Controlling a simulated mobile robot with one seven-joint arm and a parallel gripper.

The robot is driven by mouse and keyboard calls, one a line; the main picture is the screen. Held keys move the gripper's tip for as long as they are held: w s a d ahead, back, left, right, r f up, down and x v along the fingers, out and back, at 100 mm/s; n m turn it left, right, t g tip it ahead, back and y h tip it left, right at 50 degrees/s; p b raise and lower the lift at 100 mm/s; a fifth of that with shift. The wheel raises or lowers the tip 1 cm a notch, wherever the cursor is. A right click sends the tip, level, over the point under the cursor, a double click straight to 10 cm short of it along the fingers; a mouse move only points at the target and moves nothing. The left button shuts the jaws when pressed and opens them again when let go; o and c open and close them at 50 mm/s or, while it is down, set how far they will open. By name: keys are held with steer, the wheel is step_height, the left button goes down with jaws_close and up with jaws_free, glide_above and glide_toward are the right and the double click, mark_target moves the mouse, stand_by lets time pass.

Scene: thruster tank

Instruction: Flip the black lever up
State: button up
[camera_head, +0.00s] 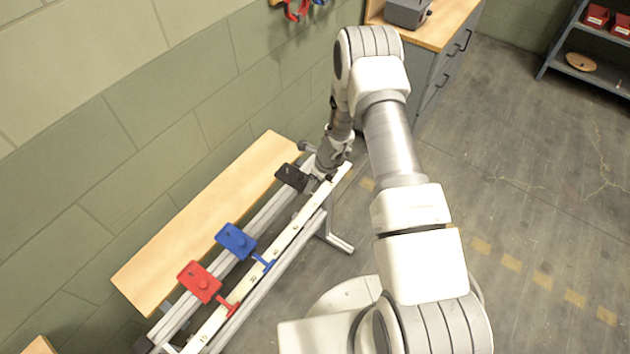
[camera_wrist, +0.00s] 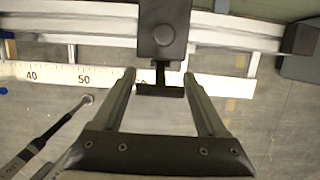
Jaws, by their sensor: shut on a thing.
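The black lever (camera_wrist: 160,90) shows in the wrist view as a short stem with a crossbar. It sticks out from a black block with a round knob (camera_wrist: 163,33), towards my gripper. My gripper (camera_wrist: 160,80) has one finger on each side of the crossbar and is shut on it. In the head view my gripper (camera_head: 323,174) is at the far end of the rail, beside the black block (camera_head: 291,177). There the gripper hides most of the black lever.
A blue block (camera_head: 236,241) with a blue lever and a red block (camera_head: 199,282) with a red lever sit nearer on the same rail. A white ruler strip (camera_head: 290,233) runs alongside. A wooden board (camera_head: 205,220) lies behind, near the green wall.

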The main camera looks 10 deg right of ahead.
steer(key=o, duration=1.3)
steer(key=v, duration=1.7)
steer(key=shift+r, duration=0.2)
